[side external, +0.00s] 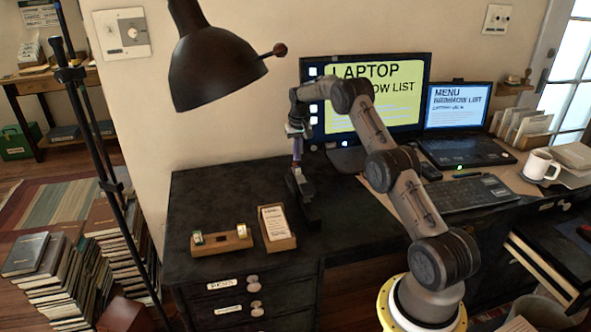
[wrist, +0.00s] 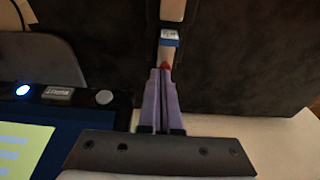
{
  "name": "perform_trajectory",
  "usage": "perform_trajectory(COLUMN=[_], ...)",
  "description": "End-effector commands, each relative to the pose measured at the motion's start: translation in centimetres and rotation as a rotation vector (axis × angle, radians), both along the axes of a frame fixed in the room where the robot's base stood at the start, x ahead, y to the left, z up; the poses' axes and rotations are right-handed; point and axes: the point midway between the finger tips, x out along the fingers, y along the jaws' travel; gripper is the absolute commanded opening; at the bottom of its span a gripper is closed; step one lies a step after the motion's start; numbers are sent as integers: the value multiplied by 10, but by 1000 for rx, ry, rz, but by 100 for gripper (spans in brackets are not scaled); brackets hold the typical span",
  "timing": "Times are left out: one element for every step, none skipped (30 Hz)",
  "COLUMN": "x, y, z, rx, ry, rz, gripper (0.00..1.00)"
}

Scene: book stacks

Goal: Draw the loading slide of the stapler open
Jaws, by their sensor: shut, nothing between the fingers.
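My gripper (side external: 297,162) is shut and empty, its purple fingers pointing down over the dark desk beside the monitor. It also shows in the wrist view (wrist: 164,72), fingers together. A long dark object, apparently the stapler (side external: 305,192), stands on the desk just below the fingertips in the side view. In the wrist view, a narrow piece with a blue and white band (wrist: 169,38) and a red end lies just beyond the fingertips, partly hidden by them. I cannot tell whether the fingers touch it, or which part is the loading slide.
A wooden tray with small items (side external: 222,243) and a wooden box with a card (side external: 276,229) sit at the desk's front left. The monitor (side external: 385,95) stands close to my gripper, with a keyboard (side external: 468,194) and laptop (side external: 465,130) farther right. A lamp (side external: 212,65) hangs left. The desk's back left is clear.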

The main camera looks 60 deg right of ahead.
Motion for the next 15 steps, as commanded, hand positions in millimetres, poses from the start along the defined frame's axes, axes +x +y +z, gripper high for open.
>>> perform_trajectory(x=[0,0,0,0,0,0,0,0,0,0,0,0,0,0,0], y=[0,0,0,0,0,0,0,0,0,0,0,0,0,0,0], z=[-1,-2,-2,-3,-3,-4,-4,-5,-5,-6,-6,-6,-7,-7,-8], rx=[1,1,1,1,1,1,1,1,1,1,1,1,1,1,1], ry=[1,1,1,1,1,1,1,1,1,1,1,1,1,1,1], rz=[0,0,0,0,0,0,0,0,0,0,0,0,0,0,0], gripper=[0,0,0,0,0,0,0,0,0,0,0,0,0,0,0])
